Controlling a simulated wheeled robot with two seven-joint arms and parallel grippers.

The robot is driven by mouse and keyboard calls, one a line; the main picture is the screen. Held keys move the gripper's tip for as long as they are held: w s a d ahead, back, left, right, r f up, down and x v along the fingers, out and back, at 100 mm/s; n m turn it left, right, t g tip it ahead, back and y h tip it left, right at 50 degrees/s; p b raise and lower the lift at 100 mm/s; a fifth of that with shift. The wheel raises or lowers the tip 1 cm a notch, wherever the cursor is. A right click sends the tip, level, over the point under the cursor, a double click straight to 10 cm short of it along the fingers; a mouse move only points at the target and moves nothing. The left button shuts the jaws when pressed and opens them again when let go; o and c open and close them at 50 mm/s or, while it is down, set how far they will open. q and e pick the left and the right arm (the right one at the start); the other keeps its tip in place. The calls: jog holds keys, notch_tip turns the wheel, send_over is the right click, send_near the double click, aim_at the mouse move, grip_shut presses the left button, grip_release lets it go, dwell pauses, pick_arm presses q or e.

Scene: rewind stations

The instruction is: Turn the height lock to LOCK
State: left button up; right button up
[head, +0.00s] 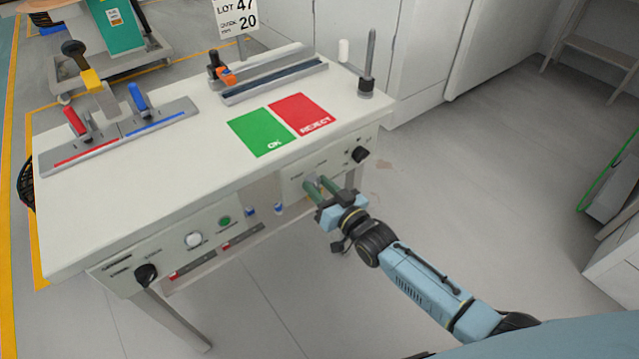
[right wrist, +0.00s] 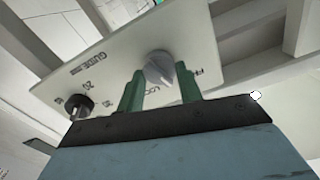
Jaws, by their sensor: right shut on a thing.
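The height lock is a light grey knob (right wrist: 158,68) on the white front panel (right wrist: 110,62), with partly hidden lettering beside it that seems to read LOCK and FR. My right gripper (right wrist: 160,85) has its two green fingers on either side of this knob and is shut on it. In the head view my right gripper (head: 318,188) reaches the front panel (head: 332,164) under the table's right front edge, and its fingers mostly hide the knob there. I cannot tell which mark the knob points to. My left gripper is not in view.
A black guide knob (right wrist: 80,106) is beside the grey knob; it also shows in the head view (head: 360,154). Another black knob (head: 146,274), a white button (head: 194,240) and a green button (head: 224,221) are on the left panel.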

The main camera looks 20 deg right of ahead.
jog(key=shift+m, duration=1)
jog(key=m, duration=0.2)
jog(key=shift+d+f+m, duration=0.1)
jog(key=shift+m, duration=1.2)
jog(key=m, duration=0.2)
jog(key=shift+f+m, duration=0.1)
jog(key=shift+m, duration=0.9)
jog(key=shift+m+b, duration=0.4)
jog(key=shift+m, duration=0.8)
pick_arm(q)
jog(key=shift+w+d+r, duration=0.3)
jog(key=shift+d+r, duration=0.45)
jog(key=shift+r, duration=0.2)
